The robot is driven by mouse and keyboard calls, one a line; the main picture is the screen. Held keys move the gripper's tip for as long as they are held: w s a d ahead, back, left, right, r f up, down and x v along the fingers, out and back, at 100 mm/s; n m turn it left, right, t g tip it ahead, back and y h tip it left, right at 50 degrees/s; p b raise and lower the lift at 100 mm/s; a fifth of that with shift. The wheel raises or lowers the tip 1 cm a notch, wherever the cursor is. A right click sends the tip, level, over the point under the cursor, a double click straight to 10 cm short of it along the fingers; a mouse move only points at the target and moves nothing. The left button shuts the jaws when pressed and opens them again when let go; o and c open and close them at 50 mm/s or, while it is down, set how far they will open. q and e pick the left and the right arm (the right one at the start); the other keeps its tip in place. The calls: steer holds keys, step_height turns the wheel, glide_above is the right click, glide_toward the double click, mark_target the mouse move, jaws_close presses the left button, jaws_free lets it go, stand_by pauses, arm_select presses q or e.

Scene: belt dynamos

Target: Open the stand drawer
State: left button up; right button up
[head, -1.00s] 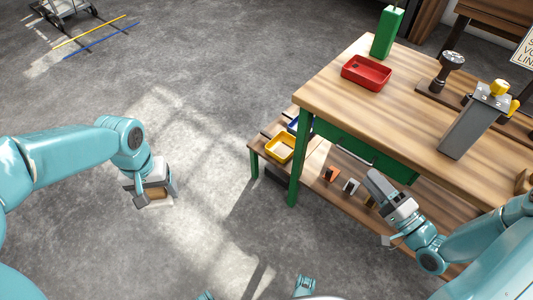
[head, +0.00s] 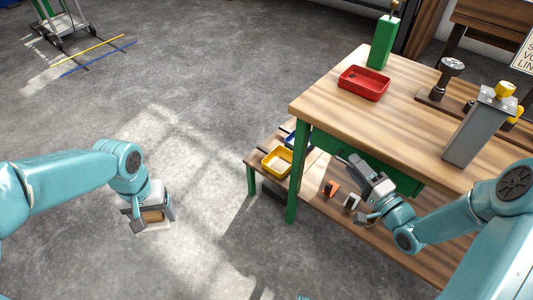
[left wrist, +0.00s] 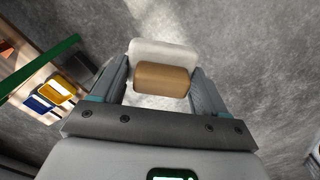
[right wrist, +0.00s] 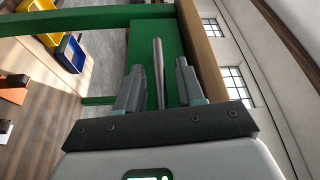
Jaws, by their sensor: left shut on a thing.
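The green stand drawer (right wrist: 172,40) sits under the wooden bench top, and its front shows in the right wrist view with a grey bar handle (right wrist: 158,72). It appears shut, though my right arm hides much of it in the head view. My right gripper (head: 354,167) is at the drawer front. Its two fingers are apart, with the bar between them in the right wrist view; I see no clear contact. My left gripper (head: 152,217) is far left of the bench, over the floor, shut on a white piece with a tan wooden grip (left wrist: 162,78).
A lower shelf holds a yellow bin (head: 277,162) and small blocks. A green leg (head: 293,195) stands near my right gripper.

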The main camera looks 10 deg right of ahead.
steer(key=shift+w, duration=0.1)
jaws_close()
arm_select(q)
steer(key=shift+a, duration=0.1)
arm_select(e)
steer(key=shift+a, duration=0.15)
